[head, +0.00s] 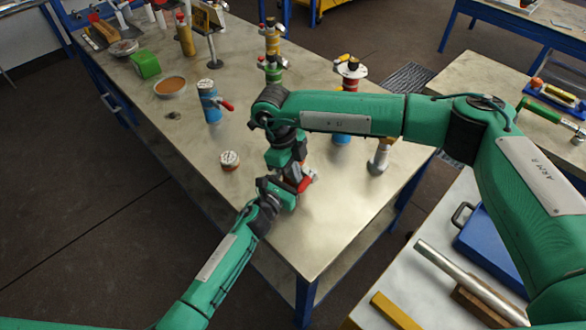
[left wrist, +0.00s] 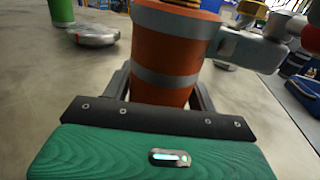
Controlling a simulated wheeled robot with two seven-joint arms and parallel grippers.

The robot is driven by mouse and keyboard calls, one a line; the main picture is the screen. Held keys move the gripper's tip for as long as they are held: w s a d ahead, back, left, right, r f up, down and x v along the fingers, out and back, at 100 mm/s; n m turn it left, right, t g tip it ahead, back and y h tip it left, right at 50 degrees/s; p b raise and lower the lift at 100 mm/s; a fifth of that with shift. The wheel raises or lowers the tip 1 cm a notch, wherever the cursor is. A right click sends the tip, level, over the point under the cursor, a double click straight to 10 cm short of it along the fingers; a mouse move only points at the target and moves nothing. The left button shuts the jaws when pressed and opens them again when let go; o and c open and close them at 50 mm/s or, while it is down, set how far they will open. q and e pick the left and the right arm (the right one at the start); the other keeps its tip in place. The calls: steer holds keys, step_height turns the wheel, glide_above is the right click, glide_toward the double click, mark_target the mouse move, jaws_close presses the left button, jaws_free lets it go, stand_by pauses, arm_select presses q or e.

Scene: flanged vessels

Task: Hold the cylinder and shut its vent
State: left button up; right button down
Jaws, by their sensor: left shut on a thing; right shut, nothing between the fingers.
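An orange cylinder with grey bands (left wrist: 172,50) stands between the fingers of my left gripper in the left wrist view. The left gripper (head: 285,193) is shut on it near the table's front part. In the head view only a small orange-red part of the cylinder (head: 304,184) shows beside the grippers. My right gripper (head: 287,172) is shut and empty, right above and close to the cylinder; its fingertips are mostly hidden. A pale grey piece (left wrist: 252,50) sits at the cylinder's right side in the left wrist view. I cannot tell the vent's state.
A small round pot with a white top (head: 229,160) stands left of the grippers. A blue vessel with a red lever (head: 209,103) is farther back. A grey vessel (head: 380,155) stands to the right. An orange-filled bowl (head: 170,87) and green block (head: 145,64) are back left. The front table corner is clear.

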mark_target(304, 185)
steer(key=n, duration=0.1)
steer(key=s+d+n, duration=0.1)
steer(key=n+t, duration=0.1)
steer(key=shift+s+d+n, duration=0.15)
steer(key=shift+s+n, duration=0.1)
steer(key=shift+n, duration=0.15)
steer(key=n, duration=0.1)
steer(key=d+n, duration=0.1)
steer(key=shift+s+n+t, duration=0.4)
steer(key=d+n, duration=0.1)
steer(key=n, duration=0.1)
steer(key=d+n+t, duration=0.1)
steer(key=n, duration=0.1)
steer(key=d+n, duration=0.1)
steer(key=n, duration=0.1)
steer(key=shift+s+d+n+t, duration=0.2)
steer(key=shift+d+n+t, duration=0.1)
steer(key=shift+d+t, duration=0.1)
steer(key=shift+w, duration=0.1)
